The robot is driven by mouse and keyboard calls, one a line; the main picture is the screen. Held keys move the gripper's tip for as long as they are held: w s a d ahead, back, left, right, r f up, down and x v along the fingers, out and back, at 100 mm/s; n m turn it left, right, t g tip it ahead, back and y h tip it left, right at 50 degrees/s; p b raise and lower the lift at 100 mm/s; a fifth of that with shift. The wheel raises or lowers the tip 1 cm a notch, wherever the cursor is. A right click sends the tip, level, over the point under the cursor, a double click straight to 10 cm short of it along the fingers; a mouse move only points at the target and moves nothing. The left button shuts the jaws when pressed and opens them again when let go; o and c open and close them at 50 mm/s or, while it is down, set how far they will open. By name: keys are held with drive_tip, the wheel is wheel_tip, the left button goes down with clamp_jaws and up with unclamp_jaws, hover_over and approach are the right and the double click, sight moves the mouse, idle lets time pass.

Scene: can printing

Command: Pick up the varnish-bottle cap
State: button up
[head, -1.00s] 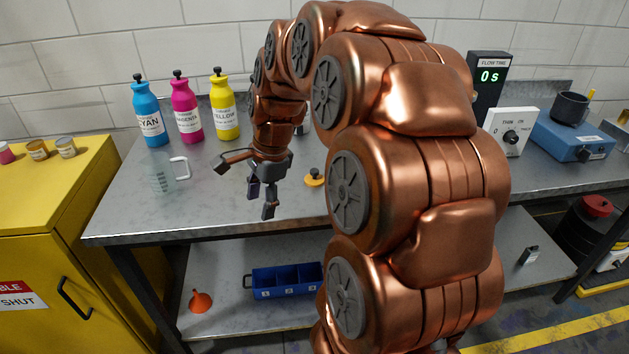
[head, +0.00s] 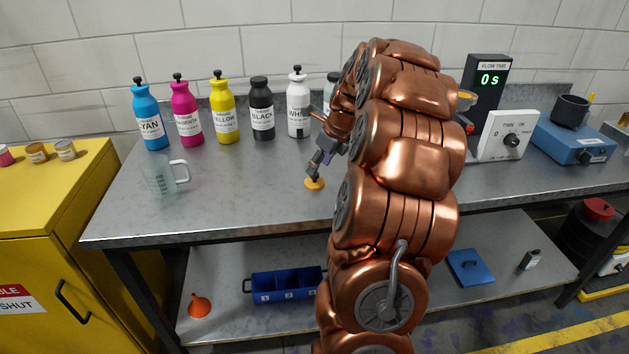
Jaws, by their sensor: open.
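A small round yellow-orange piece (head: 314,184) lies on the grey bench top, near the middle. A dark knob showed on it a second ago and is now behind my gripper. I cannot tell for sure whether the knob is the varnish-bottle cap. My gripper (head: 316,171) is open, tilted down to the left, with its fingertips right over the yellow piece. Whether the fingers touch the knob or stand around it is hidden. A pale bottle (head: 332,84), partly behind my arm, has no readable label.
Cyan (head: 149,128), magenta (head: 186,122), yellow (head: 222,122), black (head: 262,120) and white (head: 298,118) bottles stand along the back. A clear jug (head: 160,174) stands at the left. The bench's (head: 235,195) front middle is clear.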

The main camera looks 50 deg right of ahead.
sight(315, 179)
drive_tip(key=p+x, duration=0.1)
drive_tip(key=x, duration=0.4)
drive_tip(key=shift+d, duration=0.1)
drive_tip(key=c, duration=0.9)
